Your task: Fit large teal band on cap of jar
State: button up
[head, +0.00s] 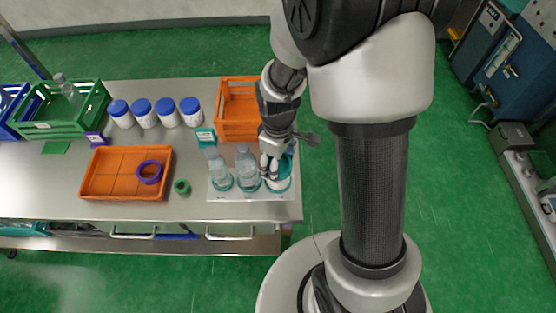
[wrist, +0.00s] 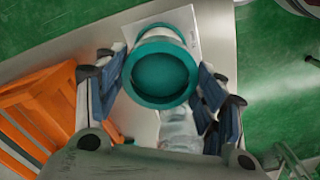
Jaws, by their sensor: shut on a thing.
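My gripper (head: 272,172) is over the right end of a white mat (head: 232,195) on the table. It is shut on the large teal band (wrist: 137,95), which shows as a ring between its fingers in the wrist view. A darker teal round face, which looks like the cap (wrist: 162,75), fills the band's opening.
Two clear bottles (head: 247,170) stand just left of the jar. An orange crate (head: 237,128) is behind. An orange tray (head: 103,184) with a purple ring (head: 149,179), a small green ring (head: 181,186) and several blue-lidded jars (head: 168,116) are further left. The table's right edge is close.

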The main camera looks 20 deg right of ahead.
jog(key=shift+f+b, duration=0.4)
jog(key=shift+f, duration=0.25)
jog(key=o, duration=0.7)
jog(key=o, duration=0.3)
jog(key=shift+o, duration=0.2)
jog(key=shift+r, duration=0.1)
